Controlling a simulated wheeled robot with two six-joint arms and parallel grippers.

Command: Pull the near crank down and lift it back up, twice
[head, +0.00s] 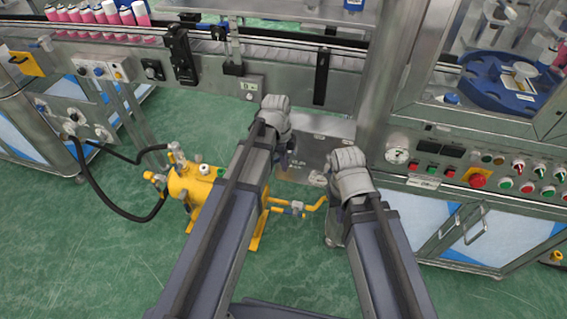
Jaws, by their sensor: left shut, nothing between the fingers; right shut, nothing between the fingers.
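I cannot clearly make out a crank. Black upright parts stand on the conveyor's front: a thick one (181,55) at the upper left and a slim bar (322,76) at the upper middle; I cannot tell whether either is the crank. My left gripper (276,104) is shut and empty, in front of the steel panel below the conveyor. My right gripper (347,158) is shut and empty, lower and to the right, by the left edge of the control cabinet. Both hide part of the steel plate (308,152) behind them.
A yellow tank (192,186) with black hoses stands on the green floor at left. Pink cans (108,12) line the conveyor at upper left. The control panel (480,172) with buttons and a gauge (397,155) is at right. Green floor at lower left is clear.

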